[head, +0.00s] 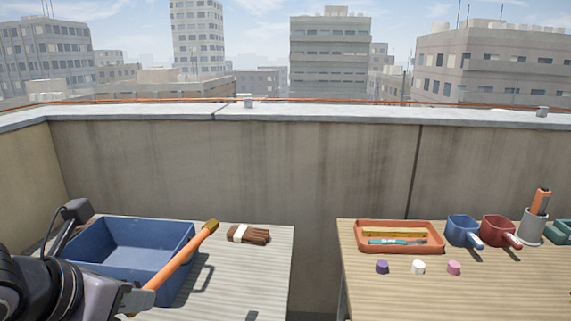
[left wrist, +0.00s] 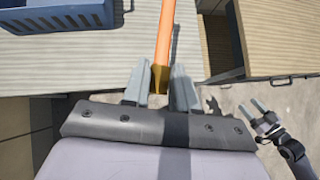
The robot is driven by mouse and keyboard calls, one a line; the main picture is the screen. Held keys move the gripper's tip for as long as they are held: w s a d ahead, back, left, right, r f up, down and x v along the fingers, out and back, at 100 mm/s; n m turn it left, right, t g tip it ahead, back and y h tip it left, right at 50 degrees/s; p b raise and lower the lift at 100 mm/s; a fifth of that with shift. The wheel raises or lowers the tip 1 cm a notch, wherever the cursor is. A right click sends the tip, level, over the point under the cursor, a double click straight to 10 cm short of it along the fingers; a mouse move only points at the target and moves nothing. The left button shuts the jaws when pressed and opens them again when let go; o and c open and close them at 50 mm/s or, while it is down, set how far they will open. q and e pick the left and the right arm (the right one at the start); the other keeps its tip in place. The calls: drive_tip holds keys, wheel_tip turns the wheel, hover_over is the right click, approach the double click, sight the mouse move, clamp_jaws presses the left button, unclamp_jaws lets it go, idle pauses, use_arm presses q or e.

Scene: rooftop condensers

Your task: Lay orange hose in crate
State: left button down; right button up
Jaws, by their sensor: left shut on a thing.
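The orange hose (head: 183,256) is a straight rod with brass-coloured ends, held tilted above the left table. My left gripper (head: 143,299) is shut on its near end; the left wrist view shows the hose (left wrist: 165,35) between the two fingers (left wrist: 160,82). The blue crate (head: 185,240) stands on the left table, open and empty in the part I see. The hose slants up just right of the crate, outside its opening. The crate corner also shows in the left wrist view (left wrist: 60,17). My right gripper (left wrist: 265,118) appears there, open and empty, far right.
A bundle of brown sticks (head: 250,235) with a white band lies right of the crate. The right table (head: 490,290) holds an orange tray (head: 400,249), a blue scoop (head: 462,231), a red scoop (head: 498,232), a grey cup (head: 531,227) and small caps. A gap separates the tables.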

use_arm(q)
wheel_tip(320, 180, up, 6)
drive_tip(key=p, duration=0.4)
drive_tip(key=shift+f, duration=0.1)
drive_tip(key=shift+r+p, duration=0.25)
drive_tip(key=shift+p, duration=0.05)
use_arm(e)
drive_tip(key=r, duration=0.5)
drive_tip(key=shift+s+d, duration=0.2)
drive_tip(key=shift+f, duration=0.1)
drive_tip(key=c, duration=0.4)
use_arm(q)
drive_tip(key=shift+f, duration=0.1)
use_arm(e)
drive_tip(key=shift+o, duration=0.2)
use_arm(q)
drive_tip(key=shift+w, duration=0.2)
